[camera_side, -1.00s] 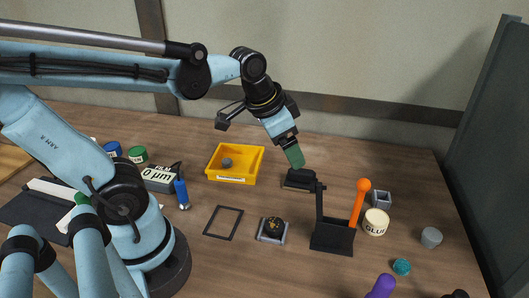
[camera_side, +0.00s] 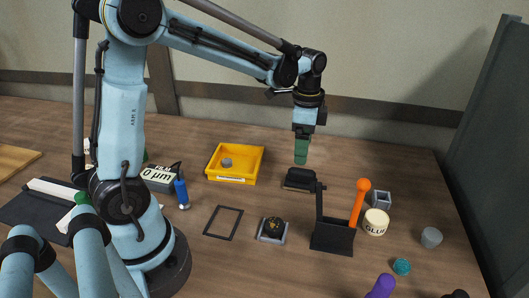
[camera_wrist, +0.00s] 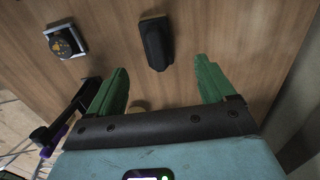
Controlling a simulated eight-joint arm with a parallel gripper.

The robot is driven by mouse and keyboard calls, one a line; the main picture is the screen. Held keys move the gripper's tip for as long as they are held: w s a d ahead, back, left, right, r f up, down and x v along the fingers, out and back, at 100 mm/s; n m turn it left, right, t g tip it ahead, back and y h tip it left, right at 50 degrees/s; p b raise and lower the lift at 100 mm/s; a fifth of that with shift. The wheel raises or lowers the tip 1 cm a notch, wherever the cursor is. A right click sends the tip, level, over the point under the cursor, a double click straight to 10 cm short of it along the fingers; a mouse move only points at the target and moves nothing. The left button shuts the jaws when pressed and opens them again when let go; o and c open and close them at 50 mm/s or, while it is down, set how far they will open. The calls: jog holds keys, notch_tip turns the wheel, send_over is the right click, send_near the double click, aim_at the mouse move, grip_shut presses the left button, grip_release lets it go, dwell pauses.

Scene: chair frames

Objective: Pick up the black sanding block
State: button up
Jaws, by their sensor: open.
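The black sanding block (camera_side: 299,179) lies on the wooden table, behind the black holder with the orange-knobbed rod. In the wrist view the block (camera_wrist: 156,43) lies lengthwise beyond the fingertips, roughly between the lines of the two fingers. My gripper (camera_side: 302,158) points down above the table, over or slightly behind the block in the side view. In the wrist view my gripper (camera_wrist: 163,78) has its two green fingers spread wide with nothing between them. The exact height above the block is hard to tell.
A black holder (camera_side: 332,238) with an orange-knobbed rod (camera_side: 360,203) stands in front of the block. A yellow bin (camera_side: 234,180) is to its left. A glue pot (camera_side: 375,222) and a small grey open box (camera_side: 381,199) are to the right. The table behind the block is clear.

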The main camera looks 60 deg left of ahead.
aim_at(302, 169)
jog(key=shift+d+f, duration=0.15)
jog(key=shift+f, duration=2.25)
jog(key=shift+d+f, duration=0.15)
jog(key=shift+f, duration=2.2)
jog(key=shift+s, duration=0.1)
jog(key=c, duration=1.4)
jog(key=shift+r, duration=0.1)
notch_tip(302, 169, up, 10)
jog(key=shift+f, duration=0.1)
